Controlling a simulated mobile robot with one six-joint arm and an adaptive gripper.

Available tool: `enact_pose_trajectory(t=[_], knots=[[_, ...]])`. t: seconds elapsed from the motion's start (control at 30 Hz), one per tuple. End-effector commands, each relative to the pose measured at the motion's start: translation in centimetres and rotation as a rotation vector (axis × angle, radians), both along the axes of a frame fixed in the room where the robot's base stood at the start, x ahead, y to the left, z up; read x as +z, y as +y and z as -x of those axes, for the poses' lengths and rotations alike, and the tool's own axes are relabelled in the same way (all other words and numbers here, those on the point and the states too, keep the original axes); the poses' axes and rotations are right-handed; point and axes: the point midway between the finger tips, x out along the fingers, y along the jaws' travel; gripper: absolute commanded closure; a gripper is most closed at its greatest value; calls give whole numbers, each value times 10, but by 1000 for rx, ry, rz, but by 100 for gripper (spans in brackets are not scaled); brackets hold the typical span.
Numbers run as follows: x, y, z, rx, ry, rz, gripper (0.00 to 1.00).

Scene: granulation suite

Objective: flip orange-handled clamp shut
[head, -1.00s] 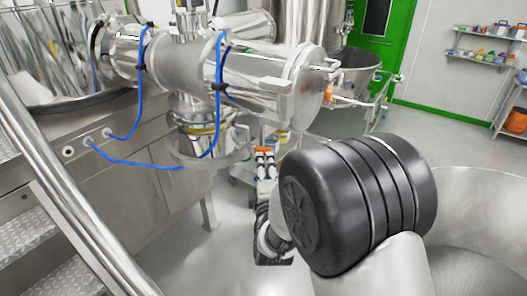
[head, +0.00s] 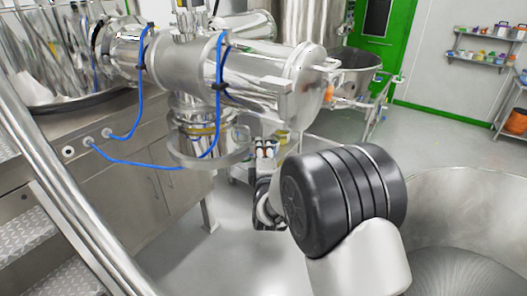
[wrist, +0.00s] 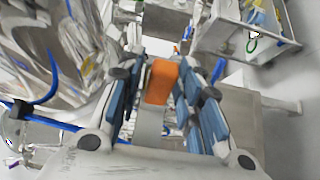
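In the wrist view, an orange handle (wrist: 161,82) on a flat grey lever (wrist: 149,122) lies between the two blue-padded fingers of my gripper (wrist: 165,85). The fingers stand apart on either side of it, with a narrow gap on the right. I cannot tell if the left finger touches it. In the head view, my gripper (head: 265,152) is small, just right of the round steel outlet (head: 208,150) under the horizontal cylinder. Small orange bits show at its fingers. My dark wrist joint hides part of the area behind. Another orange piece (head: 329,91) shows at the cylinder's right end.
Blue hoses (head: 140,100) loop in front of the steel cylinder (head: 255,75). A steel cabinet (head: 140,205) stands at the left. A big steel bowl (head: 455,200) is at the right. A cart (wrist: 245,30) shows at the wrist view's upper right.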

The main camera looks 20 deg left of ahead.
Motion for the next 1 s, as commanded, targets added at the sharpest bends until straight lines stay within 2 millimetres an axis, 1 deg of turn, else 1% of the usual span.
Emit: enact_pose_trajectory(t=[0.03,0.07,0.43,0.83,1.0], knots=[[0,0,0,0,0,0,73],[0,0,0,0,0,0,75],[0,0,0,0,0,0,100],[0,0,-1,2,0,0,100],[-1,-2,-10,25,-2,-1,100]])
